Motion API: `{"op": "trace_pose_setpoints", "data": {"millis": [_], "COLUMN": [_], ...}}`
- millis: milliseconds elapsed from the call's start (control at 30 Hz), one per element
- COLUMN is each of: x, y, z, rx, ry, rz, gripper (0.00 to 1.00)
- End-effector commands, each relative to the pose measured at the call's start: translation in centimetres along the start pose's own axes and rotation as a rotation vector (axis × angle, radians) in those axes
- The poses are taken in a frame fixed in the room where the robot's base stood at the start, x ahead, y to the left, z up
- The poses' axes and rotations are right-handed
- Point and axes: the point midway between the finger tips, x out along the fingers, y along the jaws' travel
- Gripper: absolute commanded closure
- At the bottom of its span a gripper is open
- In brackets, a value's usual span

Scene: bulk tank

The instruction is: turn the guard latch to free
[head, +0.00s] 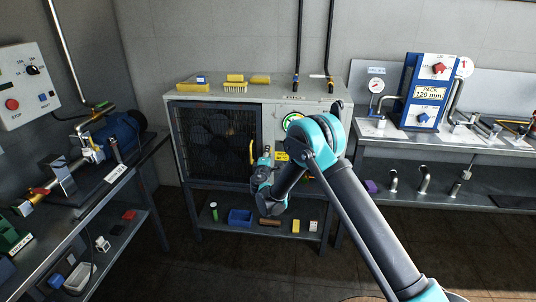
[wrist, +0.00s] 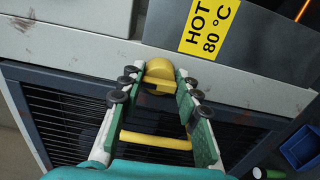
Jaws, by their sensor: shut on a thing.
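The yellow guard latch (wrist: 160,72) is a round knob with a raised bar. It sits where the dark mesh guard (wrist: 70,100) meets the pale cabinet front. In the wrist view the bar lies across the picture, between the green pads of my gripper (wrist: 161,84). The fingers are shut on the latch from both sides. In the head view my gripper (head: 265,156) is at the guard's right edge and hides most of the latch. The guard (head: 208,137) looks closed, with a yellow handle (head: 252,152) beside my gripper; the handle also shows in the wrist view (wrist: 155,140).
A yellow "HOT 80 °C" label (wrist: 208,28) is just beyond the latch. Yellow brushes (head: 236,84) lie on the cabinet top. A blue bin (head: 240,217) stands on the shelf below. Benches with equipment (head: 90,180) stand left and right. The floor in front is partly free.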

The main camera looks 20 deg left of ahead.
Motion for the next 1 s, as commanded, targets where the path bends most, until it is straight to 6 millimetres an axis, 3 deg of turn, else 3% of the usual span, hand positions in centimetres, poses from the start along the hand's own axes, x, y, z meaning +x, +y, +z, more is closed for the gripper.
{"op": "trace_pose_setpoints", "data": {"millis": [600, 633, 700, 800, 1000], "x": [-0.05, -0.05, -0.04, -0.03, -0.02], "y": [-0.1, -0.1, -0.1, -0.07, -0.05], "z": [0.04, 0.04, 0.04, 0.03, 0.02], "rx": [0.045, 0.045, 0.044, 0.044, 0.043], "ry": [-0.001, -0.001, -0.001, -0.001, 0.0], "rz": [-0.001, -0.001, -0.001, -0.001, 0.0], "gripper": [0.96, 0.66, 0.58, 0.47, 0.47]}}
